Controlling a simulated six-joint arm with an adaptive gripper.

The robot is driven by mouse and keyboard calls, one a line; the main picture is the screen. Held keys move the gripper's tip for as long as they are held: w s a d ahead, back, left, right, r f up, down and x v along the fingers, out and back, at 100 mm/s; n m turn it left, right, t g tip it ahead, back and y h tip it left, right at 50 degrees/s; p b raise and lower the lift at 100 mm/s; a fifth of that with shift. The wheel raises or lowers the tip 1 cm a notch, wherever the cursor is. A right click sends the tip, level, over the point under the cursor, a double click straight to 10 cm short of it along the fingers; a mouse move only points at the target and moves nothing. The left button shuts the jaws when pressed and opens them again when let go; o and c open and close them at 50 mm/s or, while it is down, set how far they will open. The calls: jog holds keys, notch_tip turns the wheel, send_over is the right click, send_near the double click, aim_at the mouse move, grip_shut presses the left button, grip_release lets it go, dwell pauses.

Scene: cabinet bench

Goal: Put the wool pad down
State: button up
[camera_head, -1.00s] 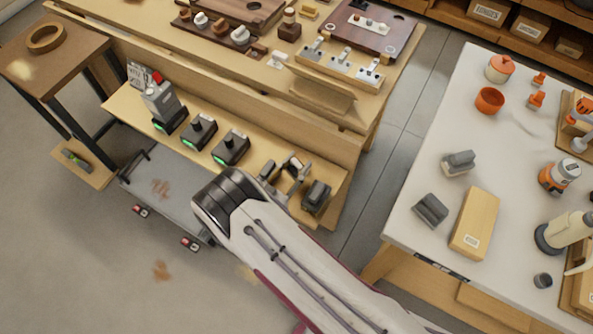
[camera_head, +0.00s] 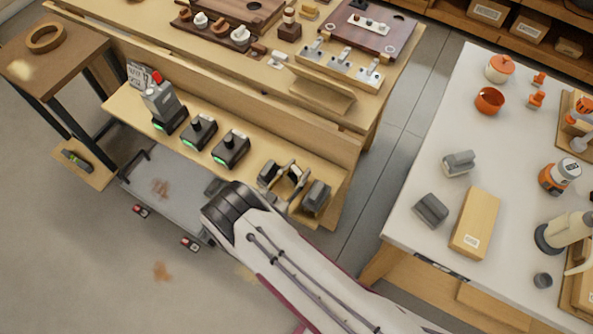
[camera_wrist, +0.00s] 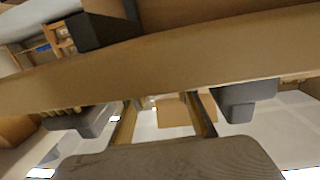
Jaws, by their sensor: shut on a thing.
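The wool pad appears to be the grey-brown slab with rounded corners (camera_wrist: 168,160) across the bottom of the wrist view. My gripper (camera_head: 289,178) is shut on it, over the right end of the bench's low front shelf in the head view. There the pad is hard to tell apart from the fingers and dark blocks, and my forearm covers part of the area. I cannot tell whether the pad touches the shelf.
A dark block (camera_head: 316,197) stands at the shelf's right end. Several dark devices with green lights (camera_head: 231,149) line the shelf to the left. The bench's upper top (camera_head: 250,72) rises behind. The white table (camera_head: 405,238) is on the right, past a floor gap.

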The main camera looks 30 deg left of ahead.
jog(key=shift+f, duration=0.15)
jog(key=o, duration=1)
jog(key=shift+r, duration=0.2)
jog(key=s, duration=1.2)
jog(key=shift+a+r, duration=0.25)
jog(key=shift+a, duration=0.1)
jog(key=o, duration=0.3)
